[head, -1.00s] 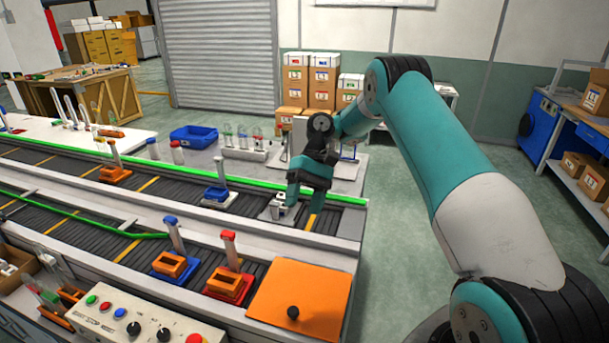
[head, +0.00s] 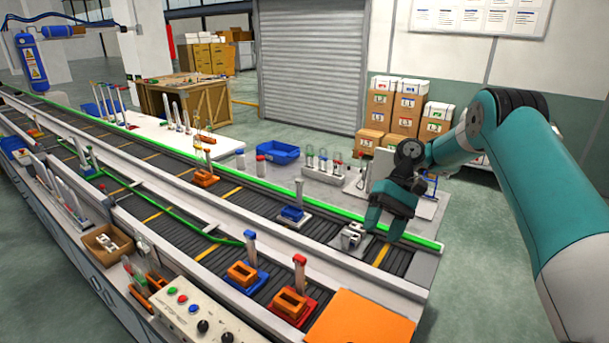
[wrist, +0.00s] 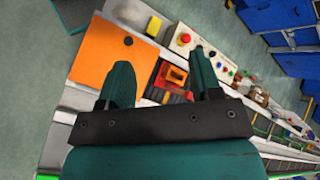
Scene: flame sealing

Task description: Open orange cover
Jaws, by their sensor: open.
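The orange cover (head: 360,322) is a flat square panel at the near end of the conveyor, partly cut off by the bottom edge of the head view. My gripper (head: 378,222) hangs over the far conveyor lane in the head view, beyond the cover. In the wrist view my gripper (wrist: 162,78) has its two fingers apart with nothing between them, and the cover lies past the left finger, apart from it.
Red holder (head: 293,304) and blue holder (head: 243,276), each with an orange block and a tube, stand beside the cover. A control box (head: 195,312) with buttons and knobs sits at the near side. Floor is clear right of the conveyor.

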